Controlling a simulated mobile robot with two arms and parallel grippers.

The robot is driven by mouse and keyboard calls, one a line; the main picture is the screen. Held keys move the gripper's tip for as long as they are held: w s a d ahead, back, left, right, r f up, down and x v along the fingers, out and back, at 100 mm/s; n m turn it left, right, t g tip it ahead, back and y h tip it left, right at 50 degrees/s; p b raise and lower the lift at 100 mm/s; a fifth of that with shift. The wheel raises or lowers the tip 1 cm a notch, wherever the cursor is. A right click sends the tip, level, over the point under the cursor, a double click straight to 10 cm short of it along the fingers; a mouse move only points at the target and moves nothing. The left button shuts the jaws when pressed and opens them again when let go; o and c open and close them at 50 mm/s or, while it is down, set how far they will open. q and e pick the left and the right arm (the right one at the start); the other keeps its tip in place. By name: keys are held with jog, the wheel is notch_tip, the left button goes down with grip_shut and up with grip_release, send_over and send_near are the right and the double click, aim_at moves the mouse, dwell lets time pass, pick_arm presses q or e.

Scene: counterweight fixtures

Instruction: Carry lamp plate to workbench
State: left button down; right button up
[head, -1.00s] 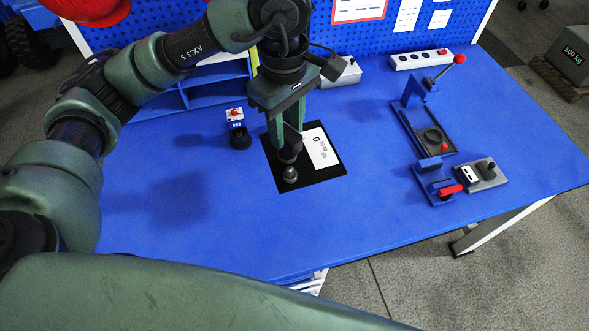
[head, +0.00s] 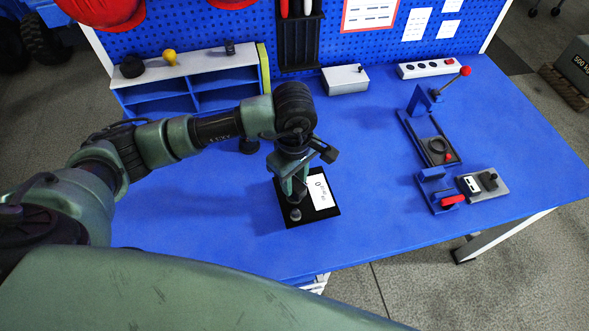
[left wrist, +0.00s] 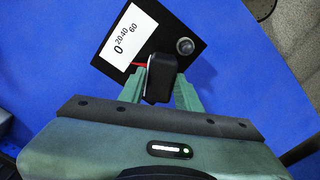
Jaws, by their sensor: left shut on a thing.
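The lamp plate, a black plate (head: 325,214) with a white card marked with a number scale, is over the front middle of the blue workbench (head: 220,245). I cannot tell whether it touches the bench. A round grey knob sits near its corner. In the left wrist view the plate (left wrist: 205,46) shows a black upright block with a red pointer beside the card. My left gripper (head: 294,194) is over the plate, its fingers shut around that black block (left wrist: 160,78) in the left wrist view (left wrist: 158,92). The block hides part of the plate. My right gripper is not in view.
A blue shelf unit (head: 160,105) and a grey box (head: 345,79) stand at the back. A lever fixture (head: 430,138) with a red ball and a red-handled clamp (head: 440,190) occupy the right. The bench front and the middle right are clear.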

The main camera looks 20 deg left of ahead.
pick_arm(q)
notch_tip(320, 180, down, 3)
jog(key=shift+w+d+f+p, duration=0.1)
jog(key=shift+p, duration=0.4)
jog(key=shift+f, duration=0.3)
jog(key=shift+f, duration=0.15)
jog(key=c, duration=1)
grip_release()
jog(key=shift+s+f, duration=0.1)
jog(key=shift+s, duration=0.1)
